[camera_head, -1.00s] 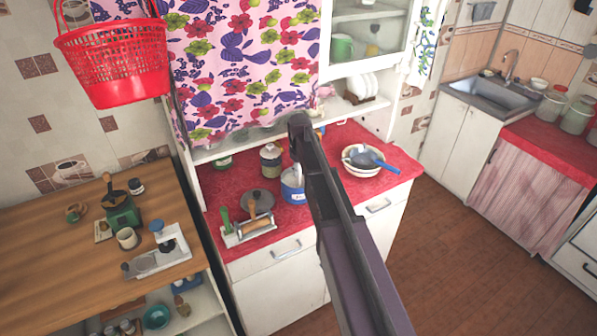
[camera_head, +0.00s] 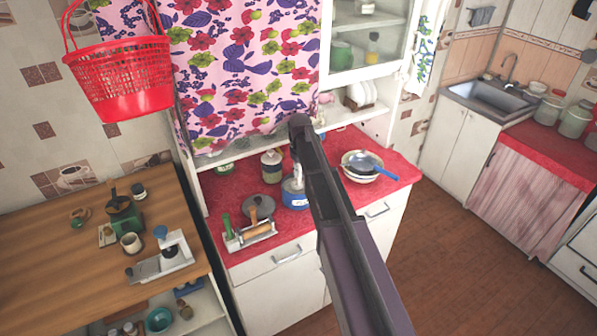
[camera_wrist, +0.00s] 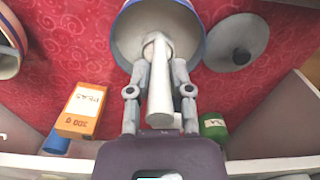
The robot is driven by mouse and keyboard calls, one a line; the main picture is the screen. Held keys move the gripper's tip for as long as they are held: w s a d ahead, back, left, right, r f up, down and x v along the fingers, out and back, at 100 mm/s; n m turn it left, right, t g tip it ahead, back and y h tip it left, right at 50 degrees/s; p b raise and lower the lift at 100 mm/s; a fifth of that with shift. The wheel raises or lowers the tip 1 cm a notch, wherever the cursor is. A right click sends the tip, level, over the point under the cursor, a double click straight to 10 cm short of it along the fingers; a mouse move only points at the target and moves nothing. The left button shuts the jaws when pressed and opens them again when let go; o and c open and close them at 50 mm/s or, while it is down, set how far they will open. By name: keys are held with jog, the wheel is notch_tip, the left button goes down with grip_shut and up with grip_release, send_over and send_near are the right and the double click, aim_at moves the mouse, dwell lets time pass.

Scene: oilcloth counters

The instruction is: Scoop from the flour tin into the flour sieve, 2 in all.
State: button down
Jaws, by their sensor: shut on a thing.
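The blue and white flour tin (camera_head: 293,198) stands open on the red counter, partly hidden by my arm in the head view. In the wrist view I look into the tin's mouth (camera_wrist: 128,38). My gripper (camera_wrist: 161,66) is shut on a pale scoop handle (camera_wrist: 161,102) at the tin's mouth. The scoop's bowl end is hidden, and I cannot see the flour. The flour sieve (camera_head: 360,162), blue with a long handle, lies across a pale bowl (camera_head: 347,176) to the right of the tin.
An orange box (camera_wrist: 84,110) and a green tin (camera_wrist: 213,126) show in the wrist view. The front right counter is clear.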

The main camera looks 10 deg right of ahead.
jog(key=shift+r+p, duration=2.45)
jog(key=shift+r, duration=0.3)
jog(key=shift+d+f, duration=0.1)
